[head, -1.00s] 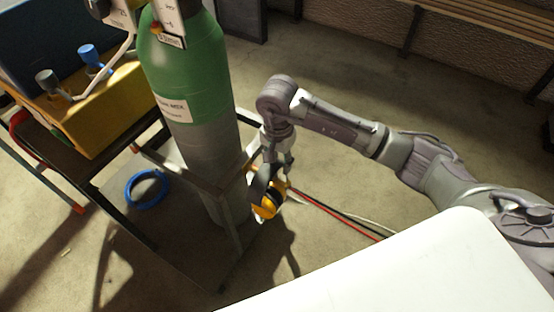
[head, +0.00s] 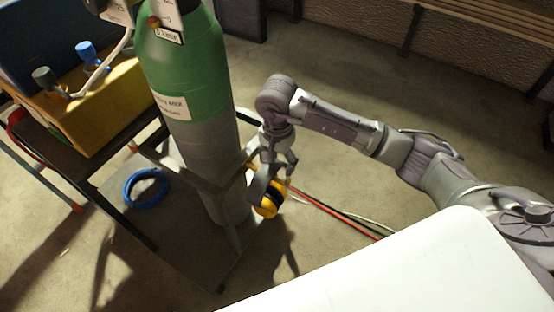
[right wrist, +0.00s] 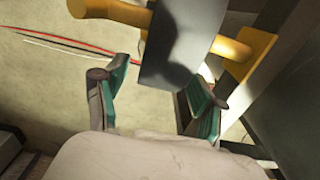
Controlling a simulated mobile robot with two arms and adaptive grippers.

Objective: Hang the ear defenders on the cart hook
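The ear defenders (head: 270,199) have yellow cups and a dark grey band. They hang beside the near right corner post of the cart (head: 231,236), below the top rail. In the right wrist view the flat band (right wrist: 180,45) lies just beyond the fingertips, with yellow parts on both sides. My right gripper (head: 278,166) is just above the ear defenders. In the right wrist view its green-padded fingers (right wrist: 160,92) are spread apart, with bare floor between them. The right finger overlaps the band's lower edge; contact is unclear. My left gripper is out of view.
A green and grey gas cylinder (head: 195,100) stands in the cart. A blue hose coil (head: 146,188) lies on the cart's base. A yellow case (head: 95,115) is at left. Red and pale cables (head: 335,215) cross the floor. A white surface (head: 430,270) fills the near right.

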